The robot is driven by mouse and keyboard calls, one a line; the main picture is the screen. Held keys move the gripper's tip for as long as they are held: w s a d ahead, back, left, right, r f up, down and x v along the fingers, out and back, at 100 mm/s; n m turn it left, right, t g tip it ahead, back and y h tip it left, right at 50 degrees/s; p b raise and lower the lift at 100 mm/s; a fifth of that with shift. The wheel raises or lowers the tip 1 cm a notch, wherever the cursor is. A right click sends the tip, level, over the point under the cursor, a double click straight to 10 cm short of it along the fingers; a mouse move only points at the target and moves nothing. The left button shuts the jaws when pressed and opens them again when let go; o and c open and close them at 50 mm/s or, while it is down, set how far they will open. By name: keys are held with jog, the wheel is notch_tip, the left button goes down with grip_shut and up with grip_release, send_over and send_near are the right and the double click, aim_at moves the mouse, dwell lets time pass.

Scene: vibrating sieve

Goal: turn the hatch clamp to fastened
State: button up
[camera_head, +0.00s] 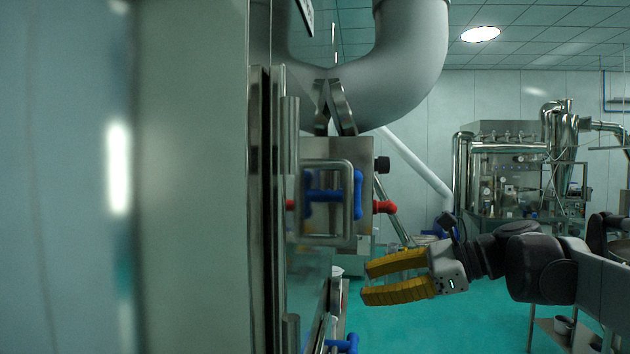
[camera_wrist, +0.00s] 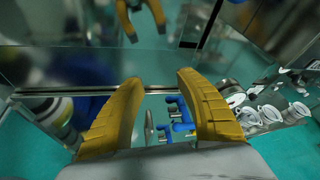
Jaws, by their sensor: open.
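My gripper (camera_head: 366,282) is open and empty, its yellow fingers pointing left towards the steel machine front. In the wrist view my gripper (camera_wrist: 158,80) frames a gap with small blue fittings (camera_wrist: 180,118) seen beyond it. In the head view a blue handle (camera_head: 333,192) with red ends sits behind a steel loop, above and left of the fingers. Another blue handle (camera_head: 345,344) shows low at the picture's bottom edge, below the fingers. I cannot tell for sure which blue fitting is the hatch clamp, or its turn. The fingers appear apart from both handles.
A large grey pipe (camera_head: 400,70) curves above. The machine's tall panel (camera_head: 190,180) fills the left side close by. Other steel equipment (camera_head: 500,170) stands at the back right. Green floor (camera_head: 400,330) is open below my gripper. The glossy surface in the wrist view mirrors yellow fingers.

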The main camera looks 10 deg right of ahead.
aim_at(355, 194)
jog(key=w+d+r+m+t+y+p, duration=0.15)
jog(key=d+r, duration=0.25)
jog(key=r, duration=0.4)
jog(key=w+d+r+m+y+p, duration=0.1)
jog(key=d+r+m+y+p, duration=0.2)
jog(key=r, duration=0.4)
jog(key=shift+n+h, duration=0.35)
jog(key=p+x, duration=0.1)
jog(key=x, duration=0.4)
jog(key=p+x, duration=0.1)
jog(key=x, duration=0.4)
jog(key=shift+w+d+r, duration=0.1)
jog(key=shift+w+d, duration=0.15)
jog(key=shift+w, duration=0.15)
grip_shut()
